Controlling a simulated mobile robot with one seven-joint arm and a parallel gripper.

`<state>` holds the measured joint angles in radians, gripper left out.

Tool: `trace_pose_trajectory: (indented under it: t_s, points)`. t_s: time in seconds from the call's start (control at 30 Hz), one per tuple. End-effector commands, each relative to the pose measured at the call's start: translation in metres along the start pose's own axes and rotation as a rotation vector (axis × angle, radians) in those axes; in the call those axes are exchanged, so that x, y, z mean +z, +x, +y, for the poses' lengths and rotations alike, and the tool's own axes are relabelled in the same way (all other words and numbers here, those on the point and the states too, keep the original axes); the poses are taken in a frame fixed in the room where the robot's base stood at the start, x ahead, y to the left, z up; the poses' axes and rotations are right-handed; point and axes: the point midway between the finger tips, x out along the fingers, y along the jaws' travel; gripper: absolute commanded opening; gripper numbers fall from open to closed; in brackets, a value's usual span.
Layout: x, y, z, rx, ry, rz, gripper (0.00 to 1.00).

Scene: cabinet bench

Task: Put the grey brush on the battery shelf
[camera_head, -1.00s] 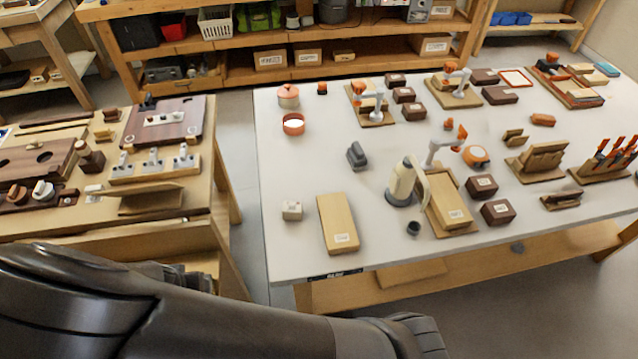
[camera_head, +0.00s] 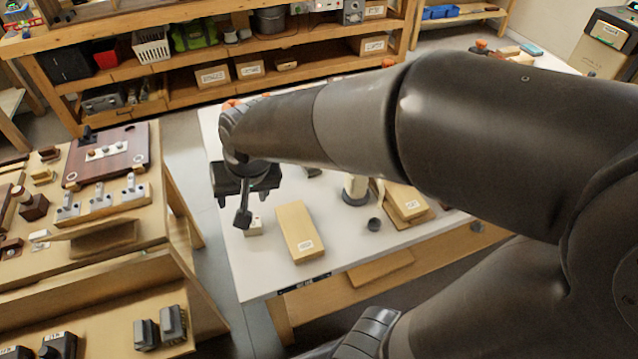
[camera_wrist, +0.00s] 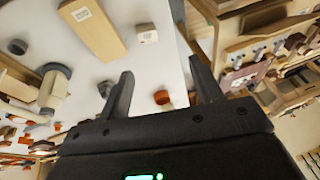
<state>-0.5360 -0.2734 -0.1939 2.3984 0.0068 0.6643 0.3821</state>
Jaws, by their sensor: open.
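A dark grey item, probably the grey brush (camera_head: 313,172), lies on the white table, mostly hidden under my arm. In the wrist view it seems to be the dark grey piece (camera_wrist: 105,89) beside a finger, partly covered. My gripper (camera_head: 245,205) hangs over the table's left part, near a small white block (camera_head: 253,227). In the wrist view my gripper (camera_wrist: 163,90) has its fingers wide apart with nothing between them. I cannot tell which shelf is the battery shelf; the back rack (camera_head: 290,45) has labelled boxes, their labels too small to read.
A floor gap separates bench and table.

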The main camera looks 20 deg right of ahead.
Motion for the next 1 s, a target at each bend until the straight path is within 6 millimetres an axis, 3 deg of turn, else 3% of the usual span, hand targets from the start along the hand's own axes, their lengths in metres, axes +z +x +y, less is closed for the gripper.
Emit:
trace_pose_trajectory:
  t_s: [0.03,0.2,0.4,0.6,1.0]
  points:
    - [0.001,-0.017,0.016,0.001,0.003,0.027,0.60]
    - [0.016,-0.065,0.058,0.036,-0.027,0.096,0.60]
    - [0.042,-0.104,0.092,0.108,-0.064,0.162,0.60]
    - [0.058,-0.120,0.105,0.155,-0.085,0.185,0.60]
    - [0.060,-0.121,0.107,0.161,-0.088,0.186,0.60]
